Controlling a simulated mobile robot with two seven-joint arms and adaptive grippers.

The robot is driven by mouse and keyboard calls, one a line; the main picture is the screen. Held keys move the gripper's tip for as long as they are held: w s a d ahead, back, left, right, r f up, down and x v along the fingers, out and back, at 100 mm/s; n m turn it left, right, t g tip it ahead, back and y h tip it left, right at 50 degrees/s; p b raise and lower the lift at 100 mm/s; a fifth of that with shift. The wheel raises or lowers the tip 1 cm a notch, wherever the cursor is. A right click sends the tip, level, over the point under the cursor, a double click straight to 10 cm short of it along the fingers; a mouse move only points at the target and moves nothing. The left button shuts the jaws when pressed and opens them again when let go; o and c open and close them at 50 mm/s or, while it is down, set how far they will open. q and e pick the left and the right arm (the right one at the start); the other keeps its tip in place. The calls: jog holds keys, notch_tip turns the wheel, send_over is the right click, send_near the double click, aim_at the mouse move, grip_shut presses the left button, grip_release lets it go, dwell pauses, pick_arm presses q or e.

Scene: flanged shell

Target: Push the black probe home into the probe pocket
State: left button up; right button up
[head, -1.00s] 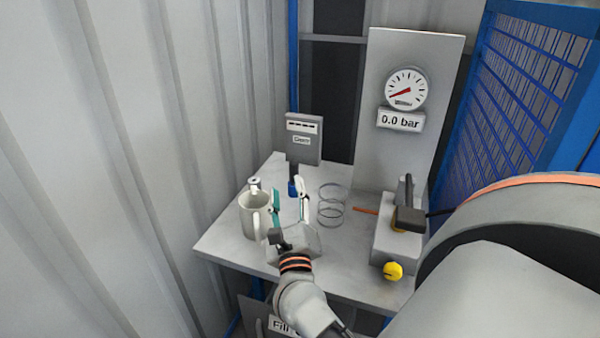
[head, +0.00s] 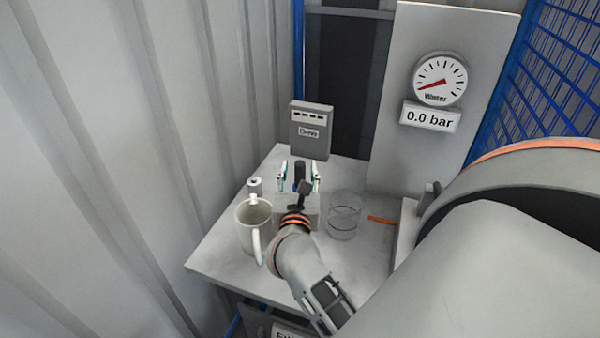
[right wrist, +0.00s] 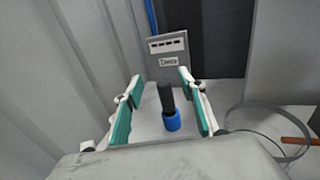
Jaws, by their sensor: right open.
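A dark upright cylinder, which looks like the black probe (right wrist: 166,98), stands in a blue collar (right wrist: 171,122) in front of the grey meter box (right wrist: 168,55). In the head view the probe (head: 299,172) shows between the fingers of my right gripper (head: 299,179). The right gripper is open, with one teal-padded finger on each side of the probe, and the wrist view shows gaps on both sides. I cannot tell which part is the probe pocket. My left gripper is not in view.
A beige mug (head: 253,228) stands close left of the right gripper, with a small white-topped item (head: 254,187) behind it. A clear ringed cylinder (head: 344,216) and an orange strip (head: 382,220) are to the right. The gauge panel (head: 440,150) reads 0.0 bar.

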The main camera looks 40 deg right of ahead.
aim_at(300, 173)
notch_tip(300, 173, down, 6)
jog(key=shift+w+r+b, duration=0.1)
jog(key=shift+b, duration=0.5)
jog(key=shift+w+d+r, duration=0.15)
jog(key=shift+w+d, duration=0.1)
jog(key=shift+d, duration=0.05)
jog(key=p+x, duration=0.1)
jog(key=x, duration=0.5)
jog(key=shift+w+d, duration=0.25)
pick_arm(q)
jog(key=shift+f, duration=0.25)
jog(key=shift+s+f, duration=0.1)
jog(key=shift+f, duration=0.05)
pick_arm(e)
grip_shut()
